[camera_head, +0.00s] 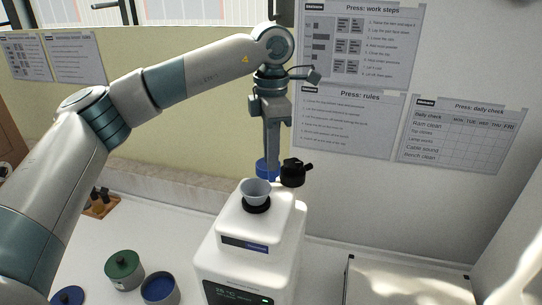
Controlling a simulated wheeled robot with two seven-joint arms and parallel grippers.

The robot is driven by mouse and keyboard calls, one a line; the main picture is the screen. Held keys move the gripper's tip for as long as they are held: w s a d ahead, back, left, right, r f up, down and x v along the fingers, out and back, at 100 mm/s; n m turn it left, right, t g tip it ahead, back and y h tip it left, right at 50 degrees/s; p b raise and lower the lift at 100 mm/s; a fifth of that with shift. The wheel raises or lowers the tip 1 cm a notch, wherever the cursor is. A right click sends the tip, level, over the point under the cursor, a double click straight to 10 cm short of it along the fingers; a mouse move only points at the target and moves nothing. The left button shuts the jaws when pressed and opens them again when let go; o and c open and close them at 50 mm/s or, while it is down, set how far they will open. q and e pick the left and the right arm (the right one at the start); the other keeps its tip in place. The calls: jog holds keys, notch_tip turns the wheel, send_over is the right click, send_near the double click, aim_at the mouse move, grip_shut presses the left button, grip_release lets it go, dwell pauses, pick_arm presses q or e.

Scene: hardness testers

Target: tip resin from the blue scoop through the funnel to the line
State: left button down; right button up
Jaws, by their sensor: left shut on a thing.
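My left gripper (271,150) points down over the back of the white press (250,225). It is shut on the blue scoop (266,168), of which only a small blue part shows below the fingers. The pale grey-blue funnel (256,188) sits upright in a black ring on top of the press. The scoop is just above and behind the funnel in the picture; I cannot tell if they touch. Any resin and the fill line are not visible. My right gripper is not in view.
A black knob (294,172) stands right beside the scoop. A green-lidded pot (122,266), an open pot with a blue inside (160,287) and a blue lid (67,296) are on the white bench at front left. A wooden holder (101,205) stands behind them.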

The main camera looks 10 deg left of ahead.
pick_arm(q)
jog(key=shift+s+r, duration=0.1)
jog(key=shift+s, duration=0.25)
jog(key=shift+w+a+f+b, duration=0.1)
jog(key=shift+w+f+b, duration=0.1)
jog(key=shift+b, duration=0.1)
jog(key=shift+s, duration=0.1)
jog(key=shift+f+h+b, duration=0.1)
jog(key=shift+h+b, duration=0.25)
jog(key=shift+h, duration=0.05)
jog(key=shift+s+a+f+t+h+b, duration=0.2)
jog(key=shift+a+f+t+h+b, duration=0.35)
jog(key=shift+b, duration=0.7)
jog(key=shift+s+a+f+t+h+b, duration=0.2)
jog(key=shift+t+h+b, duration=0.15)
jog(key=shift+h+b, duration=0.65)
jog(key=shift+b, duration=0.4)
jog(key=shift+a+r, duration=0.1)
jog(key=shift+r, duration=0.1)
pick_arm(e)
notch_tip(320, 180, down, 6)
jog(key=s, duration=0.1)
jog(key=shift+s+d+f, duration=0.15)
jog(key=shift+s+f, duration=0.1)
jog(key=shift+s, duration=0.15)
